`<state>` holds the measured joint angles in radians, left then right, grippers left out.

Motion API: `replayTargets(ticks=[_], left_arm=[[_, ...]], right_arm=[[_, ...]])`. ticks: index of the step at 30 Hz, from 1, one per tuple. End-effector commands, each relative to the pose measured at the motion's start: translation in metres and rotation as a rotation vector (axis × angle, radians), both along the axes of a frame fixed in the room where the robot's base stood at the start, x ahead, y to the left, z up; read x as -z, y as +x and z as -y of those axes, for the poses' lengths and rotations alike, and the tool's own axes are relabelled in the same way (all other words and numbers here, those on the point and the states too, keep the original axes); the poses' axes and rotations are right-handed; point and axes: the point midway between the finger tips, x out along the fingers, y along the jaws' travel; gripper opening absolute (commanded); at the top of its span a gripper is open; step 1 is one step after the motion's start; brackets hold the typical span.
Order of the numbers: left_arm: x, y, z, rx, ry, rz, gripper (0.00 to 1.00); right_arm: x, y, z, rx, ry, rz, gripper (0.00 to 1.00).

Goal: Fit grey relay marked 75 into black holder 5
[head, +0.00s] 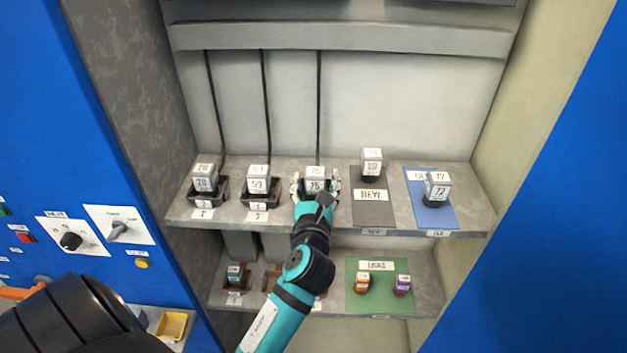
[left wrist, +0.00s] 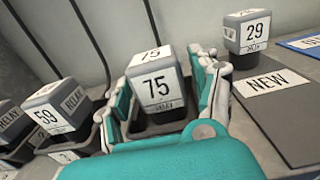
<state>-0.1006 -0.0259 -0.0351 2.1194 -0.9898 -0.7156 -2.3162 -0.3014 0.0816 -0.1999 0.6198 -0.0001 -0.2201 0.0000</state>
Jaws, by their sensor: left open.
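The grey relay marked 75 (head: 316,173) stands upright at the third black holder from the left on the upper shelf. It also shows in the left wrist view (left wrist: 155,82), with its base down in the black holder (left wrist: 165,127); whether it is fully seated I cannot tell. My left gripper (head: 316,186) is open, with one teal finger on each side of the relay, as the left wrist view shows. The gripper hides most of this holder and its number label. My right gripper is not in view.
To the left, relays marked 20 (head: 204,180) and 59 (head: 257,181) stand in black holders. To the right, a relay marked 29 (head: 371,163) stands on the grey NEW mat (head: 374,212), and one marked 12 (head: 437,187) on a blue mat (head: 418,200). A lower shelf holds small coloured blocks.

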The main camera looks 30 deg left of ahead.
Motion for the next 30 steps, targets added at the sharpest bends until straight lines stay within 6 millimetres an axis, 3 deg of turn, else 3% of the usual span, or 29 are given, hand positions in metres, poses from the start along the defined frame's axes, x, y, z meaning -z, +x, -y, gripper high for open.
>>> replayTargets(ticks=[9,15,26,30], left_arm=[[0.002,-0.062,0.037,0.0,-0.001,0.002,0.64],[0.0,-0.089,0.054,-0.002,0.002,0.006,0.64],[-0.004,-0.1,0.059,-0.003,0.004,0.012,0.64],[0.015,-0.092,0.067,0.025,-0.044,0.001,0.64]], right_arm=[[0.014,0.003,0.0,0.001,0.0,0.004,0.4],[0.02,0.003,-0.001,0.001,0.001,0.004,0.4],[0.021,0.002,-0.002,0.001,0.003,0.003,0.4],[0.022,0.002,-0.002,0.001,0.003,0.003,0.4]])
